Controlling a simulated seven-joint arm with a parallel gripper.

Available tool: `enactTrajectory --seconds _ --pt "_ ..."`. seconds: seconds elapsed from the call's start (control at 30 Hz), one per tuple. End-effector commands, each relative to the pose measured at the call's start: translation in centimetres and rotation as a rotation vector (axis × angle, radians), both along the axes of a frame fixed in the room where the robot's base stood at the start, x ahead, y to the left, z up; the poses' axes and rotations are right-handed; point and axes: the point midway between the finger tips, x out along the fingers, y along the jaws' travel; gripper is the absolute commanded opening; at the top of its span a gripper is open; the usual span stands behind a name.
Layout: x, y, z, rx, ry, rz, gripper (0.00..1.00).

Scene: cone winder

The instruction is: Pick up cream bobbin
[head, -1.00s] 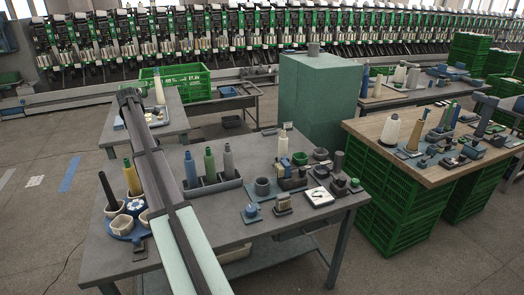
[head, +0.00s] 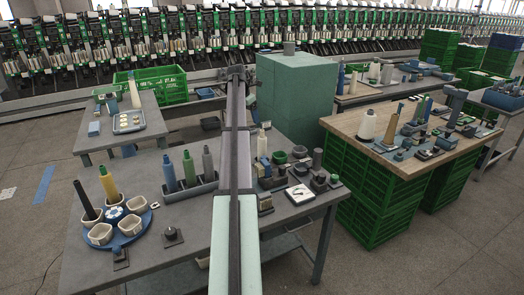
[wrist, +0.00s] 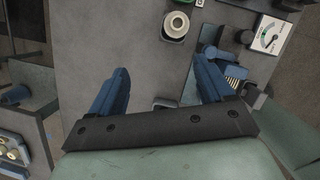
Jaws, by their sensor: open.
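A slim cream bobbin (head: 262,140) stands upright on the grey table, just right of my arm in the head view. In the wrist view, a round cream top with a dark centre (wrist: 177,25) appears to be this bobbin seen from above; it lies beyond the fingertips, near the top edge. My gripper (wrist: 163,72) is open, its two blue fingers wide apart with nothing between them. Bare grey tabletop shows below the gap. In the head view the fingers cannot be made out at the arm's far end.
A rack (head: 193,188) with several coloured bobbins stands left of my arm. A blue round tray (head: 128,232) with cups is at the front left. A white dial gauge (wrist: 269,36) and small fixtures crowd the right. A tall green cabinet (head: 297,95) stands behind the table.

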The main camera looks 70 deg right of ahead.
Motion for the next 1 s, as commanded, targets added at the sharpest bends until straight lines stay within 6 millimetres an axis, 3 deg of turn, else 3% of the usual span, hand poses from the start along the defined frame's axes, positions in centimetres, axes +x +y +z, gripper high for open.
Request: enactTrajectory --seconds 0.1,0.2,0.37,0.73,1.0 --pt "-2.2 -0.6 0.2 0.007 0.014 0.007 0.80" --pt "-2.8 -0.8 0.1 0.009 0.019 0.011 0.80" --pt "-3.0 -1.2 -1.1 0.010 0.020 0.012 0.80" --pt "-3.8 -2.8 -6.8 0.011 0.020 0.010 0.80" --pt "-4.0 -3.2 -8.3 0.009 0.019 0.010 0.80"
